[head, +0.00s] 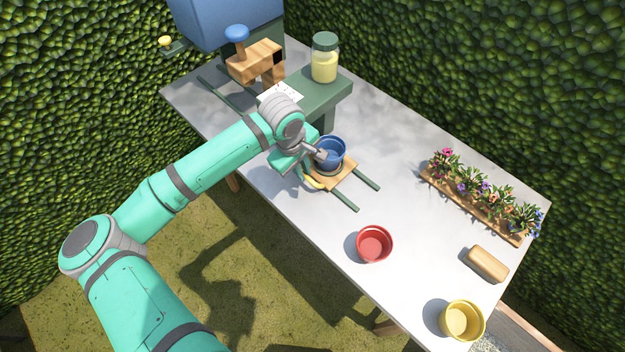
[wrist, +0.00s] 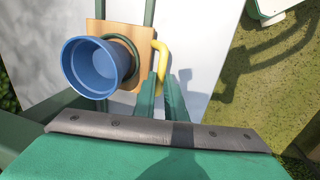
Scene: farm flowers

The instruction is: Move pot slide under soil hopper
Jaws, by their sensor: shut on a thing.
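The pot slide is a wooden board (head: 343,175) with a yellow handle, sitting across green rails near the middle of the table. A blue pot (head: 331,149) stands on it at a dark ring. My gripper (head: 307,177) is at the slide's front-left side, shut on the yellow handle (head: 315,184). In the wrist view the yellow handle (wrist: 160,58) runs down between my fingers (wrist: 160,88), beside the board (wrist: 92,27) and the blue pot (wrist: 92,66). The soil hopper, apparently the big blue box (head: 225,18), stands at the table's far left end, away from the slide.
Green rails (head: 365,177) run along the table; a green bench (head: 330,95) with a jar (head: 324,58) stands between slide and hopper. A wooden block with a blue knob (head: 255,62) is near the hopper. Red pot (head: 374,243), yellow pot (head: 461,320) and flower tray (head: 430,178) lie right.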

